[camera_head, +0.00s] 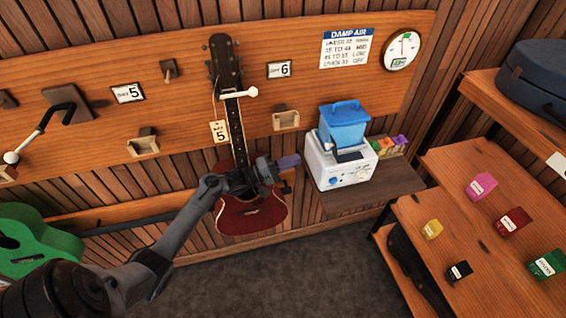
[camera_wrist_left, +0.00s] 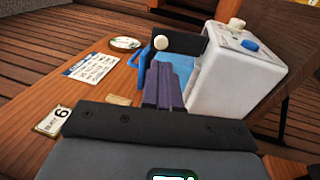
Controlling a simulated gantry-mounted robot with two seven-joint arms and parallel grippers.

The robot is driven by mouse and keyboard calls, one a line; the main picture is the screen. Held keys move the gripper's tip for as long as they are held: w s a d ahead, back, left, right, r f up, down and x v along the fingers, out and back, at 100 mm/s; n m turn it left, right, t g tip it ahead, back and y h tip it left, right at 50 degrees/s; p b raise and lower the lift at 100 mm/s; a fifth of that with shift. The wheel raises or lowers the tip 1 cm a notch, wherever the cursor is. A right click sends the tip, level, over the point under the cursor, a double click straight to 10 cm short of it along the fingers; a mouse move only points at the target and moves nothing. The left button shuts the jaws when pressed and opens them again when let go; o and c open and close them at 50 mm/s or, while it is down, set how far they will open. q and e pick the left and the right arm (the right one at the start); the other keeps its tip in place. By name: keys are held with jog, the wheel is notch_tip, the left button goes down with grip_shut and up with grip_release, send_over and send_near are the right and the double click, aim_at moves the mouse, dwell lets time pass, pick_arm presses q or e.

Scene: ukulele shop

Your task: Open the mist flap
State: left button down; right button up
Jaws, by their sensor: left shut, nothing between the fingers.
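The white humidifier (camera_head: 338,176) with a blue tank (camera_head: 344,126) stands on a brown wall shelf. The dark mist flap (camera_head: 349,156) is at the top front of its white body. In the left wrist view a dark panel that looks like the flap (camera_wrist_left: 190,45) shows beside the white body (camera_wrist_left: 235,80), with a pale round knob (camera_wrist_left: 160,43) by its end. How far the flap is tilted is hard to tell. My left gripper (camera_head: 292,160) is shut and empty, just left of the humidifier and apart from it. Its purple fingers (camera_wrist_left: 168,84) partly cover the blue tank in the wrist view.
A red ukulele (camera_head: 250,214) hangs on the wall behind my left gripper. Small coloured boxes (camera_head: 388,146) stand right of the humidifier. A wooden shelf unit (camera_head: 465,240) with more boxes is at the right. A green ukulele (camera_head: 35,245) is at the left.

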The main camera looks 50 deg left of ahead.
pick_arm(q)
jog(key=x, duration=0.8)
jog(key=shift+w+d, duration=0.15)
jog(key=shift+w, duration=0.2)
pick_arm(e)
jog(key=shift+r, duration=0.35)
pick_arm(q)
jog(key=shift+r+p, duration=0.1)
jog(key=shift+p, duration=0.2)
